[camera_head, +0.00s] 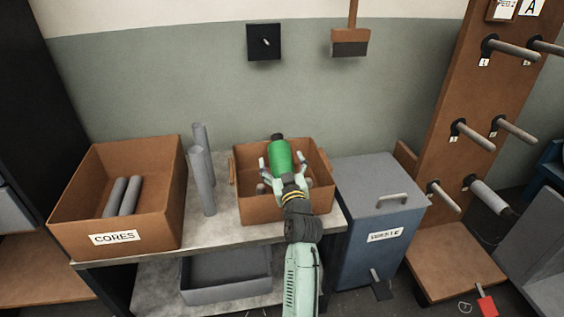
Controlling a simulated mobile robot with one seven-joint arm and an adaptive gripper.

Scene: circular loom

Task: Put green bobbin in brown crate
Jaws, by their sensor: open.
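The green bobbin (281,153), with a dark end at the top, shows over the brown crate (262,211) in the middle of the table. Its lower part is hidden by my gripper, so I cannot tell whether it rests on anything in the crate. My gripper (282,164) is open over this crate. Its fingers are spread on the left and right of the bobbin. Whether they touch it is not clear. Greyish items show partly in the crate beside the fingers.
A larger brown crate labelled CORES (115,224) holds grey tubes at the left. Two grey tubes (203,180) stand upright between the crates. A blue waste bin (376,240) with a grey lid is close at the right. A wooden rack (445,130) with pegs stands farther right.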

